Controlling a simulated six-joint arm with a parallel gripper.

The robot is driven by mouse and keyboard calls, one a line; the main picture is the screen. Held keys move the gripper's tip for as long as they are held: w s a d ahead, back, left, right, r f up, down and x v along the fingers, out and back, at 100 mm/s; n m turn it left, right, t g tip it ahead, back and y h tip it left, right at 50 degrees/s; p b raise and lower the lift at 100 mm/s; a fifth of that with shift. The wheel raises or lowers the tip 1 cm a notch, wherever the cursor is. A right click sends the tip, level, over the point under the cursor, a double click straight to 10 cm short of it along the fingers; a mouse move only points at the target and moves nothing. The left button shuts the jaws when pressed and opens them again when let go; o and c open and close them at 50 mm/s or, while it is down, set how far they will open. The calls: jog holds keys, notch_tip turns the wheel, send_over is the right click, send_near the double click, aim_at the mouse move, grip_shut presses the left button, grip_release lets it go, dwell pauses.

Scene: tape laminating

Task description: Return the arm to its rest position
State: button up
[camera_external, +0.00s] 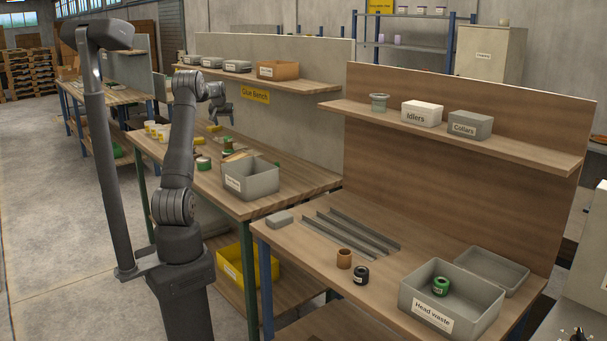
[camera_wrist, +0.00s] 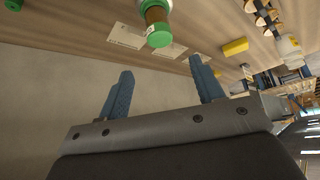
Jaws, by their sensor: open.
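My gripper (camera_external: 222,112) is above the glue bench in the external view, at the end of my raised, bent arm. In the wrist view its two blue fingers (camera_wrist: 160,95) stand wide apart with nothing between them. A green-capped roll with a brown middle (camera_wrist: 158,22) lies on the wooden bench top beyond the fingers, near pale labels (camera_wrist: 127,37). A yellow block (camera_wrist: 235,47) lies to its right.
The glue bench (camera_external: 300,182) holds a grey bin (camera_external: 251,181) and several small rolls and tubs. A shelf with boxes (camera_external: 278,70) is behind my gripper. The nearer bench has a "Head waste" bin (camera_external: 432,318) with a green roll (camera_external: 440,286) inside. Floor (camera_external: 60,200) at left is clear.

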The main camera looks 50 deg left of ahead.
aim_at(216, 132)
dwell(0.3)
jog(key=x, duration=1.2)
jog(key=shift+s+f, duration=0.1)
jog(key=shift+r, duration=1.4)
jog(key=shift+f, duration=0.1)
